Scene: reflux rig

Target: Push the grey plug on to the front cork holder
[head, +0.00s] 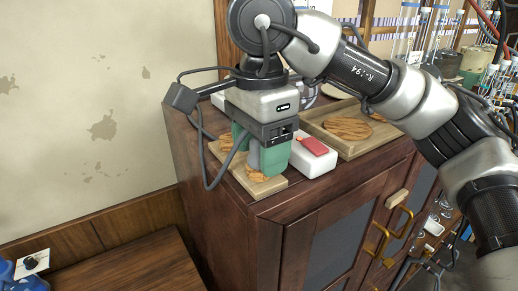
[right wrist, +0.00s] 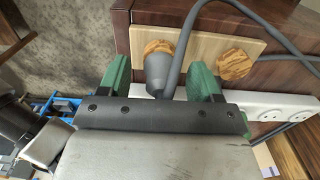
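The grey plug (head: 254,156) is between the green fingers of my right gripper (head: 257,152), at the front cork holder (head: 257,176) on the light wooden board (head: 272,187). In the right wrist view the plug (right wrist: 160,72) has its end against the cork holder (right wrist: 157,47), and a grey cord loops past it. That view shows a gap between the plug and each finger, so the right gripper (right wrist: 160,82) is open around it. My left gripper is out of view.
A white box with a red part (head: 314,146) stands close to the right of the gripper. A tray (head: 370,146) holding a round wooden piece (head: 348,128) is farther right. The dark cabinet's (head: 230,195) front and left edges are near the board. The grey cord (head: 207,176) hangs left.

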